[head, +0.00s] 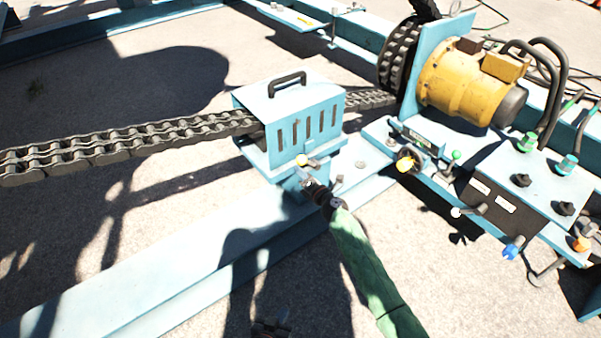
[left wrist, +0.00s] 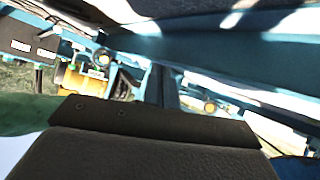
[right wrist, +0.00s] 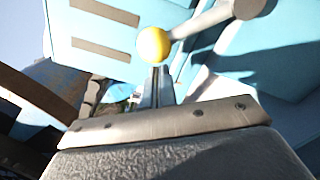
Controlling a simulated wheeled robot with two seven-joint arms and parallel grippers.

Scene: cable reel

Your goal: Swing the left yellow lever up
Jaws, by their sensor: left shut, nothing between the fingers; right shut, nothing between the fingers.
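The left yellow lever has a round yellow knob (head: 302,160) below the vented blue chain guard (head: 295,120). In the right wrist view the knob (right wrist: 152,45) sits at the end of a grey lever arm (right wrist: 205,22) that runs right to a round pivot. My right gripper (head: 309,183) is shut and empty just below the knob. Its fingertips (right wrist: 158,72) show right under the knob; I cannot tell if they touch it. A second yellow knob (head: 404,164) is further right. My left gripper (head: 272,326) is shut and empty at the bottom edge, mostly out of view.
A chain (head: 130,140) runs through the guard towards a yellow motor (head: 458,85). A control box (head: 525,180) with knobs and levers stands at the right. A long blue beam (head: 170,275) crosses below the guard. Bare concrete lies left of the beam.

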